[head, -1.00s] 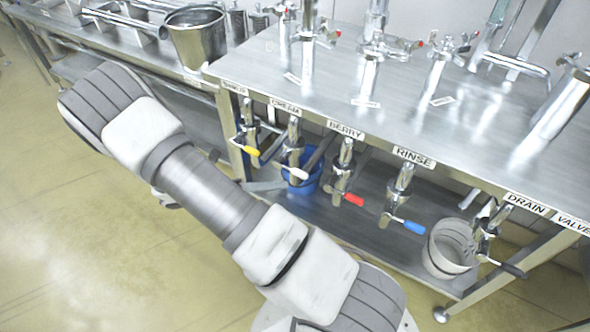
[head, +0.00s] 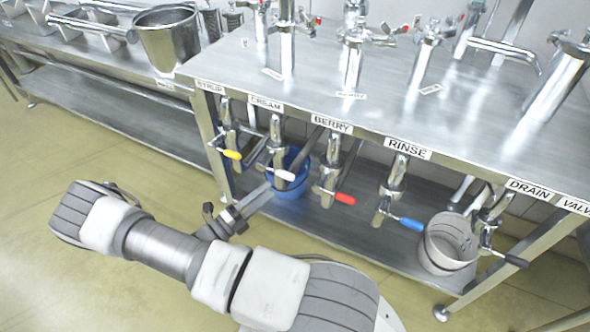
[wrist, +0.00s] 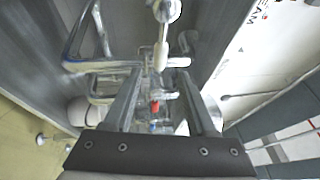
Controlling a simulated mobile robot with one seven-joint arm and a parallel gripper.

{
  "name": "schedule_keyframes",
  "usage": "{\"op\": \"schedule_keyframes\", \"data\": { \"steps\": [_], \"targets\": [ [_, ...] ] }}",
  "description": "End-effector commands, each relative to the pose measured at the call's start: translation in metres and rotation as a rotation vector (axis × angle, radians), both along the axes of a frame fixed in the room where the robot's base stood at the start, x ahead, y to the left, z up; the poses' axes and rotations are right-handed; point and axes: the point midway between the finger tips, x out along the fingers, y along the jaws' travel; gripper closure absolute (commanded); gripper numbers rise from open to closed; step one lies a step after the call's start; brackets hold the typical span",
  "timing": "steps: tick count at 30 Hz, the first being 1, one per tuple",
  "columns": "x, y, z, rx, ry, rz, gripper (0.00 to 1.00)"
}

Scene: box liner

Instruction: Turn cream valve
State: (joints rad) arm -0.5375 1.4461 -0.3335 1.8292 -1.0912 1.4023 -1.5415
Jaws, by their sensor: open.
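The cream valve (head: 275,140) hangs under the table edge below the CREAM label, with a white lever handle (head: 285,175) pointing right. My gripper (head: 264,190) is in front of it, its fingers pointing up toward the handle. In the wrist view my gripper (wrist: 160,85) is open, with nothing between its fingers. The white handle (wrist: 160,55) shows just beyond the fingertips, roughly centred between them. I see no clear contact.
The syrup valve with a yellow handle (head: 232,154) is close on the left. The berry valve's red handle (head: 345,198) and the rinse valve's blue handle (head: 411,223) are to the right. A blue bucket (head: 298,185) stands behind, and a grey bucket (head: 447,250) is farther right.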

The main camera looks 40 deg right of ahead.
Motion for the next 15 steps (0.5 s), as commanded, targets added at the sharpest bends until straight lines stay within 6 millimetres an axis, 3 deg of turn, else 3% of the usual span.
{"op": "schedule_keyframes", "data": {
  "steps": [9, 15],
  "targets": [
    [-0.001, -0.070, 0.012, -0.002, -0.002, -0.004, 0.43],
    [-0.001, -0.099, 0.017, 0.000, -0.002, -0.002, 0.43]
  ]
}}
